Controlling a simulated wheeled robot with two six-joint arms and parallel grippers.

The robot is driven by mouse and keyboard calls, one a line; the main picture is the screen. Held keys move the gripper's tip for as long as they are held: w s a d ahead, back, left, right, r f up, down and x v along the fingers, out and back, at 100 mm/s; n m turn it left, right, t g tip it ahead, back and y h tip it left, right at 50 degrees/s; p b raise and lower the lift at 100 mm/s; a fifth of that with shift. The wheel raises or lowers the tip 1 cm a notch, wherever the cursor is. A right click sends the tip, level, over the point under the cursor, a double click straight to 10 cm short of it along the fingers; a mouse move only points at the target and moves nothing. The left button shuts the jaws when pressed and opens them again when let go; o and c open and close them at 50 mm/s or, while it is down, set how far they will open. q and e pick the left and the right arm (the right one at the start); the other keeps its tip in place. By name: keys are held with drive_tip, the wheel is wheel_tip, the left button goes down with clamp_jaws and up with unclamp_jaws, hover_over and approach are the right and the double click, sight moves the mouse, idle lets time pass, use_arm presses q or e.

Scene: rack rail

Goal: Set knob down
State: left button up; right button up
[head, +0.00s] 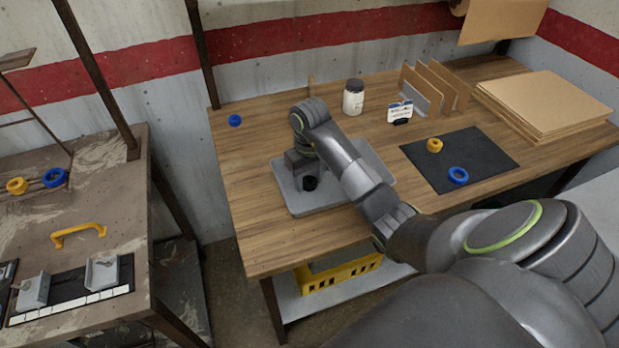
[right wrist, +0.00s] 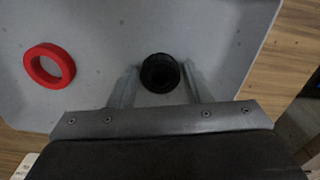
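A black round knob (head: 309,183) is at the grey tray (head: 293,207) on the wooden table. In the right wrist view the knob (right wrist: 160,73) sits between the two fingers of my right gripper (right wrist: 161,78), close to both fingertips. I cannot tell whether the fingers press on it or stand just clear, nor whether it rests fully on the tray. In the head view my right gripper (head: 303,175) points down over the tray's left part. My left gripper is not in view.
A red ring (right wrist: 49,66) lies on the tray. The left bench (head: 100,215) stands apart.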

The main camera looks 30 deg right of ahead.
sight(310, 180)
drive_tip(key=shift+o, duration=1.2)
drive_tip(key=shift+r, duration=0.1)
wheel_tip(310, 180, up, 12)
drive_tip(key=p, duration=1.2)
drive_tip(key=shift+r, duration=0.15)
